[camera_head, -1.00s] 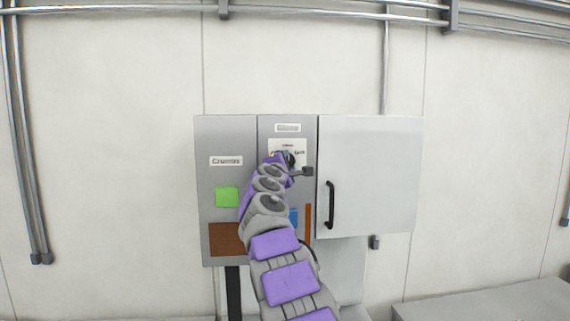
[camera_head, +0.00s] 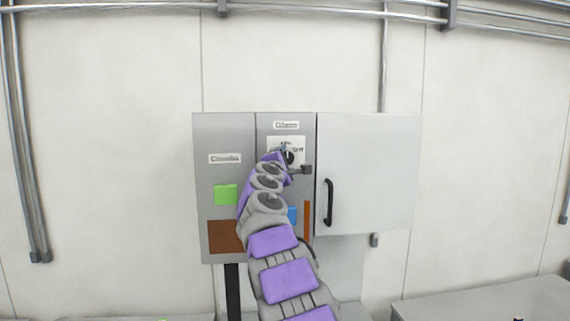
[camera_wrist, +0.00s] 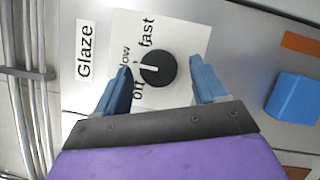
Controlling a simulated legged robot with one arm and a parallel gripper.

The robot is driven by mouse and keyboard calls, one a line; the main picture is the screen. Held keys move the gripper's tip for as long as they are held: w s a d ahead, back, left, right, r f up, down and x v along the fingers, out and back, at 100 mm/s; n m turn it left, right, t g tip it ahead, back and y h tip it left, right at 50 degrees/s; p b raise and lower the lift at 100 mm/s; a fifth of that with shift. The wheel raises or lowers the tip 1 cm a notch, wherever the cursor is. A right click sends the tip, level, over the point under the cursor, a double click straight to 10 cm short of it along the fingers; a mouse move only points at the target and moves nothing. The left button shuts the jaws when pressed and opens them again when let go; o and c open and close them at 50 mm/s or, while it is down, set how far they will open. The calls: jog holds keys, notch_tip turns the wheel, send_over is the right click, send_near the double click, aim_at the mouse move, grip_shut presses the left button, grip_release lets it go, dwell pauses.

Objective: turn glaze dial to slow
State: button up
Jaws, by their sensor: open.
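The glaze dial (camera_wrist: 158,68) is a round black knob with a white pointer mark on a white plate (camera_wrist: 180,35). Its pointer faces left in the wrist view, between the "slow" and "off" words; I cannot tell exactly which it meets. "Fast" is printed above the knob, and the first letter of "slow" is hidden by a finger. My gripper (camera_wrist: 160,70) is open, with one blue finger on each side of the dial and gaps showing. In the head view my gripper (camera_head: 284,152) is in front of the plate and partly hides the dial.
The grey cabinet (camera_head: 225,135) carries a green square (camera_head: 226,194), a brown panel (camera_head: 225,237) and a blue block (camera_wrist: 292,97). A pale door (camera_head: 370,150) with a black handle (camera_head: 328,203) stands right of the dial. Pipes (camera_head: 30,180) run along the wall.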

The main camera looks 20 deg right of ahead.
jog(key=b+v, duration=0.5)
jog(key=v, duration=1.1)
jog(key=shift+s+a, duration=0.2)
jog(key=shift+a, duration=0.1)
jog(key=shift+f, duration=0.1)
jog(key=s+d+f+m+g+y+b, duration=0.1)
jog(key=s+d+f+m+g+b, duration=0.2)
jog(key=s+f, duration=0.55)
jog(key=s+d+f+m+g+y+b, duration=0.1)
jog(key=s+f+m+g+b, duration=0.4)
jog(key=f, duration=0.7)
jog(key=s+d+f+m+g+y+b, duration=0.1)
jog(key=s+d+f+m+g, duration=0.15)
jog(key=s+f, duration=0.7)
jog(key=s+a+f+m+g+y+b, duration=0.1)
jog(key=s+a+f+g+y+b, duration=0.1)
jog(key=s+a+f, duration=0.4)
jog(key=s+a+f+m+g+y+b, duration=0.1)
jog(key=s+a+f+y, duration=0.3)
jog(key=s+f, duration=0.7)
jog(key=s+a+f+m+g+y+b, duration=0.2)
jog(key=s+a+f, duration=0.6)
jog(key=f, duration=0.4)
jog(key=shift+s+g+y+b, duration=0.4)
jog(key=shift+s+g+b, duration=0.35)
jog(key=shift+b, duration=0.3)
